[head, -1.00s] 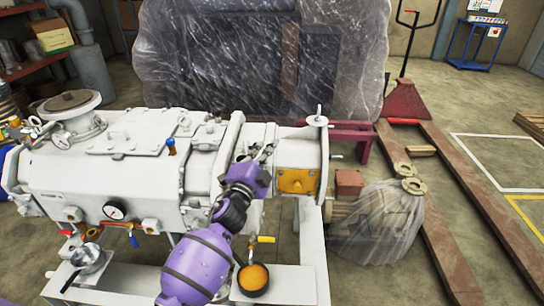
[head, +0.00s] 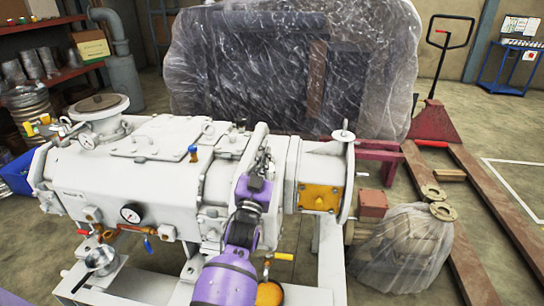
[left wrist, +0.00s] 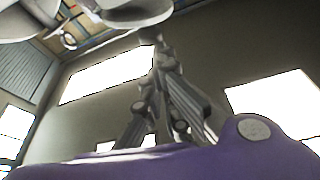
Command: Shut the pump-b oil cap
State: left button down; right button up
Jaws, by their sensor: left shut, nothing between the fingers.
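The white pump (head: 100,178) fills the left and middle of the head view. A small blue-topped brass fitting (head: 193,154) stands upright on its top; I cannot tell whether this is the oil cap. My left gripper (head: 264,155), at the end of the purple arm, is over the pump's right part, right of that fitting and apart from it. In the left wrist view its fingers (left wrist: 158,48) are together with nothing between them. Whether it touches the pump is not clear. My right gripper is not in view.
A handwheel-like disc (head: 345,150) and yellow plate (head: 320,198) are at the pump's right end. A plastic-wrapped motor (head: 405,250) stands beyond it on the right. A large wrapped crate (head: 290,70) is behind. A pallet truck (head: 432,120) and open floor lie further right.

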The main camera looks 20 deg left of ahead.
pick_arm(q)
jog(key=shift+s+a+f+n+y, duration=0.15)
jog(key=shift+a+n+y, duration=0.15)
jog(key=shift+n, duration=0.35)
jog(key=shift+a+f+n+y, duration=0.15)
jog(key=shift+a+n+y, duration=0.15)
jog(key=shift+n, duration=0.4)
jog(key=shift+s+a+f+n+y, duration=0.15)
jog(key=shift+a+n+y, duration=0.15)
jog(key=shift+n, duration=0.35)
